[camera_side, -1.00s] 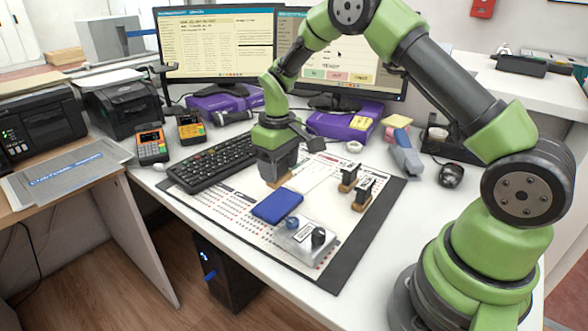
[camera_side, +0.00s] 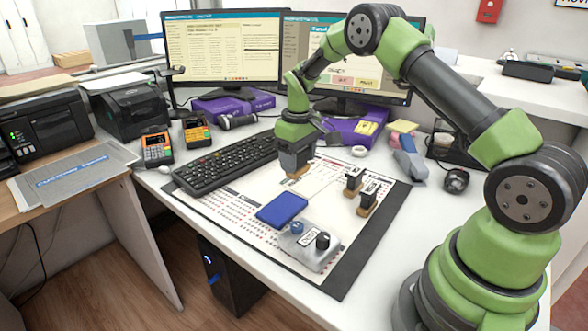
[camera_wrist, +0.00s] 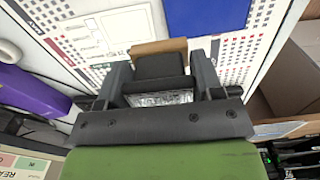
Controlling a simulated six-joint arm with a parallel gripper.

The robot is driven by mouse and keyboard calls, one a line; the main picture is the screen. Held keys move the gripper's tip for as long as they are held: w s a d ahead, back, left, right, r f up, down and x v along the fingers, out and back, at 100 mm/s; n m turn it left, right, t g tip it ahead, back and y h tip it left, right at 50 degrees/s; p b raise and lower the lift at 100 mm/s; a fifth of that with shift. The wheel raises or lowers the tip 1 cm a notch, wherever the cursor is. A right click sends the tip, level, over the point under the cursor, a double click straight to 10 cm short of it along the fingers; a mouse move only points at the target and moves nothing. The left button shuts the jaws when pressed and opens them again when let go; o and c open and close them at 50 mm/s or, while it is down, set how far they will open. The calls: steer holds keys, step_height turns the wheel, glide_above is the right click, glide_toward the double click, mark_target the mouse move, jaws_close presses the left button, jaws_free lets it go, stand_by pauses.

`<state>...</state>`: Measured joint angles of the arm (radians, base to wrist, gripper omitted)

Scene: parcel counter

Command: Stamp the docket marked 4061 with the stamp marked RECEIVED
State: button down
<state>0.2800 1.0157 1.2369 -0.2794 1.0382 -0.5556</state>
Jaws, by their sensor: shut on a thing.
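My gripper (camera_side: 296,160) is shut on a stamp with a dark body and a wooden base (camera_side: 295,173). In the wrist view the held stamp (camera_wrist: 158,66) sits between the two fingers (camera_wrist: 160,62); its label cannot be read. Two more stamps (camera_side: 354,182) (camera_side: 367,198) stand upright on the mat, to the right of my gripper. The blue ink pad (camera_side: 281,210) lies in front of the gripper; it also shows in the wrist view (camera_wrist: 205,14). A pale docket (camera_wrist: 117,30) lies beside the held stamp in the wrist view. Its number is not legible.
The keyboard (camera_side: 225,163) is left of the gripper. Two card terminals (camera_side: 157,148) (camera_side: 196,132), monitors (camera_side: 222,48) and a purple box (camera_side: 350,132) stand further back. The dark mat edge (camera_side: 375,235) is bare at the right.

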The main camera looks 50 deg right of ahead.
steer(key=d, duration=0.5)
glide_above(310, 186)
steer(key=shift+f, duration=2.95)
steer(key=shift+s+f, duration=0.1)
steer(key=shift+f, duration=0.25)
step_height(310, 186, up, 6)
steer(key=shift+a, duration=0.1)
